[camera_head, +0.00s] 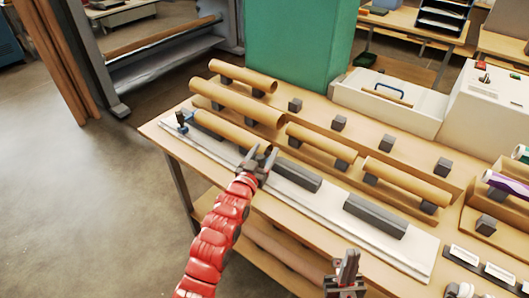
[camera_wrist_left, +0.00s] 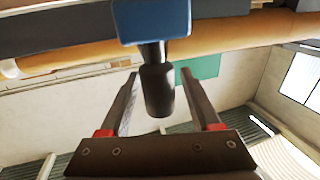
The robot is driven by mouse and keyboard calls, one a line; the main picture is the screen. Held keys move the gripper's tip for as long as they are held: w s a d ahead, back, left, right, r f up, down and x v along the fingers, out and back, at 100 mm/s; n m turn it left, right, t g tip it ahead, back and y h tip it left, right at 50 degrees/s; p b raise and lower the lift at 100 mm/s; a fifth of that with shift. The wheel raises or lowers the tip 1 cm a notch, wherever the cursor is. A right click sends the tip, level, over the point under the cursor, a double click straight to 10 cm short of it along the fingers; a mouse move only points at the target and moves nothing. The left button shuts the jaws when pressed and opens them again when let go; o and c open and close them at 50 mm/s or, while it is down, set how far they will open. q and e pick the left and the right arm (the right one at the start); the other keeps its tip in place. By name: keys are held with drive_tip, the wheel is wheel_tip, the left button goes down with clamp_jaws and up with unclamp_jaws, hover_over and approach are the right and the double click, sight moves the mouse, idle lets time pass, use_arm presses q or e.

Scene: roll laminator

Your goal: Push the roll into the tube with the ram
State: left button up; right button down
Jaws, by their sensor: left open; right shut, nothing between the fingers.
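The ram looks to be the blue piece with a dark knob (camera_head: 183,120) at the left end of the white rail. In the left wrist view a blue block (camera_wrist_left: 152,20) with a dark knob (camera_wrist_left: 157,88) shows between the finger lines. A brown roll (camera_head: 222,128) lies along the rail, just right of the blue piece. My left gripper (camera_head: 260,158) is open over the rail near the roll's right end, apart from the blue piece in the head view. My right gripper (camera_head: 348,264) is shut and empty at the front. I cannot tell which piece is the tube.
Dark blocks (camera_head: 375,215) stand on the white rail (camera_head: 325,215). Brown cylinders (camera_head: 237,102) rest on supports behind it, with several small dark blocks farther back. A white machine (camera_head: 490,110) stands at the right. The floor at left is clear.

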use_arm(q)
drive_tip(key=b+v, duration=0.1)
drive_tip(key=v, duration=0.3)
drive_tip(key=b+v, duration=0.1)
drive_tip(key=v, duration=0.2)
drive_tip(key=b+v, duration=0.1)
drive_tip(key=v, duration=0.3)
drive_tip(key=shift+s+a+f, duration=0.2)
drive_tip(key=shift+s+f, duration=0.05)
drive_tip(key=shift+s, duration=0.05)
drive_tip(key=shift+r+v, duration=0.1)
drive_tip(key=shift+v, duration=1.35)
drive_tip(key=shift+r+v, duration=0.15)
drive_tip(key=shift+v, duration=1.3)
drive_tip(key=shift+d, duration=0.1)
